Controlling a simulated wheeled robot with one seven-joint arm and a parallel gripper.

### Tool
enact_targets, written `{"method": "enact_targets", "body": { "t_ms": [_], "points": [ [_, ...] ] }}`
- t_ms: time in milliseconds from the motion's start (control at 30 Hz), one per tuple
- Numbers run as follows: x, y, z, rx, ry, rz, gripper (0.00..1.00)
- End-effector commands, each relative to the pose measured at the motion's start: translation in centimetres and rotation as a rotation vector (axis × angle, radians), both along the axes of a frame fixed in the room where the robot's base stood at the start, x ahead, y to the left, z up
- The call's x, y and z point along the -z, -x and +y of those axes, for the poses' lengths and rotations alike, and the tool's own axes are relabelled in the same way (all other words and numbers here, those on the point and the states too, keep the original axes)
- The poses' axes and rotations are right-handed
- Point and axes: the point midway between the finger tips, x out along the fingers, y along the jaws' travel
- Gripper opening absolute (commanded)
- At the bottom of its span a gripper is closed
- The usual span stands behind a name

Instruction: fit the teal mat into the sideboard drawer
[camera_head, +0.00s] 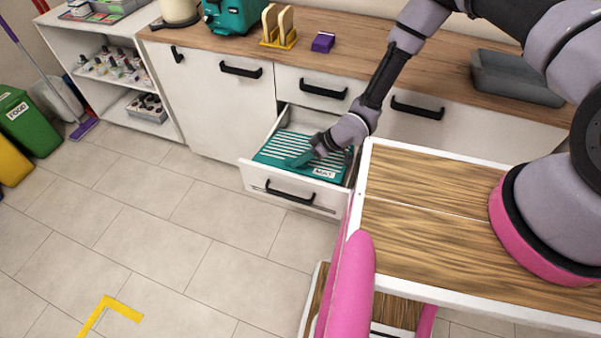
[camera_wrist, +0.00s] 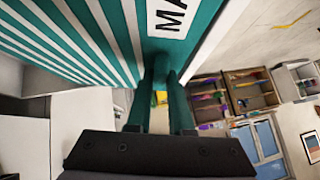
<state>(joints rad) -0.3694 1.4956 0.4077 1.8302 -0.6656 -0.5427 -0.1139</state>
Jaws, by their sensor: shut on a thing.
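The teal mat (camera_head: 275,148) has white stripes and a white label with dark letters. It lies within the walls of the pulled-out sideboard drawer (camera_head: 262,178), its label near the drawer's front right. I cannot tell whether its whole underside rests on the drawer floor. My gripper (camera_head: 298,160) reaches down over the drawer and is shut on the mat. In the wrist view the stripes of the mat (camera_wrist: 60,35) fill the upper left, and the fingers of my gripper (camera_wrist: 165,80) meet it beside the label. My gripper hides part of the mat in the head view.
The wooden worktop (camera_head: 380,65) above holds a teal appliance (camera_head: 235,14), a toast rack (camera_head: 278,30), a purple block (camera_head: 323,42) and a grey tub (camera_head: 515,78). A white-edged wooden surface (camera_head: 430,195) stands just right of the drawer. The tiled floor (camera_head: 150,220) in front is mostly clear.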

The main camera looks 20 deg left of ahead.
Motion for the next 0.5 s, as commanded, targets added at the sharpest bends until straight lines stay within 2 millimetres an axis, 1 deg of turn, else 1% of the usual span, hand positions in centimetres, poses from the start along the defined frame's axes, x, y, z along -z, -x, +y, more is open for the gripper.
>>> {"method": "enact_targets", "body": {
  "t_ms": [33,100,367,500],
  "points": [
    [1.1,0.1,0.0,0.001,0.000,0.001,0.00],
    [2.1,0.0,0.0,0.000,-0.001,-0.001,0.00],
    [4.0,0.1,0.0,0.000,0.001,0.000,0.00],
    [6.2,0.0,0.0,-0.001,0.000,-0.001,0.00]
  ]
}}
